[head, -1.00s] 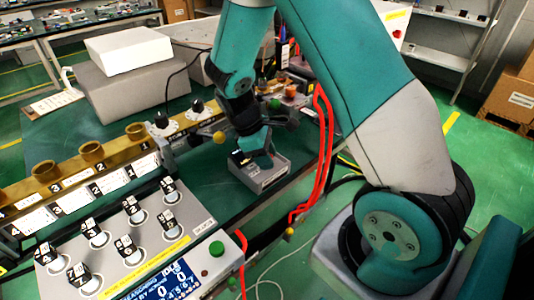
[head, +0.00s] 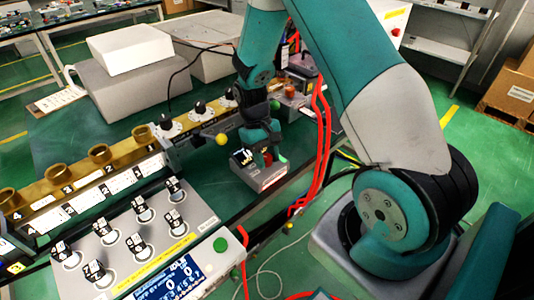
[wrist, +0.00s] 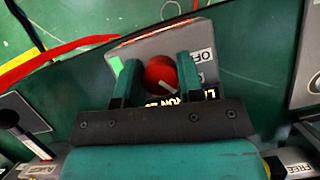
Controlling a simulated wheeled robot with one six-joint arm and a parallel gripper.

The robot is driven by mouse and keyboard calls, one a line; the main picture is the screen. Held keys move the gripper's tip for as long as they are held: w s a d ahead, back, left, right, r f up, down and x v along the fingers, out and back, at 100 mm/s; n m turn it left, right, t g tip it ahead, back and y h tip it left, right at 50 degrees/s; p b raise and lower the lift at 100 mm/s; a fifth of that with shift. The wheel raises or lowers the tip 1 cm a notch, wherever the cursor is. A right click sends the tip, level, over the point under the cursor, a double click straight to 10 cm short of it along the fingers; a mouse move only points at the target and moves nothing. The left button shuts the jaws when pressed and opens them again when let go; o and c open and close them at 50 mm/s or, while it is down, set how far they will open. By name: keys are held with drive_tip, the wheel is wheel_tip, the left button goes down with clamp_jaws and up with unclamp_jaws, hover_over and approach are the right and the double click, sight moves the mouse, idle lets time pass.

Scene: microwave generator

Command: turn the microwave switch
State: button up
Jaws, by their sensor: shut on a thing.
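The switch is a red round knob (wrist: 161,73) with a white pointer line, on a grey box (wrist: 215,40) marked OFF and ON in the wrist view. My gripper (wrist: 157,68) has one finger on each side of the knob and is shut on it. In the head view the box (head: 268,181) stands on the green table at the near right edge. My gripper (head: 257,160) reaches down onto its top, and hides most of the knob there.
A panel with several numbered knobs (head: 140,240) lies at the front left. A brass rail with cups (head: 100,155) runs behind it. Red cables (head: 322,150) hang along the table's right edge. Stacked grey and white boxes (head: 130,50) stand at the back.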

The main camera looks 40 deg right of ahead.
drive_tip(key=shift+w+r+m, duration=0.1)
drive_tip(key=shift+m, duration=0.4)
drive_tip(key=o, duration=0.7)
drive_tip(key=shift+c, duration=0.2)
drive_tip(key=v, duration=1.7)
drive_tip(key=shift+d+r, duration=0.2)
drive_tip(key=shift+d, duration=0.15)
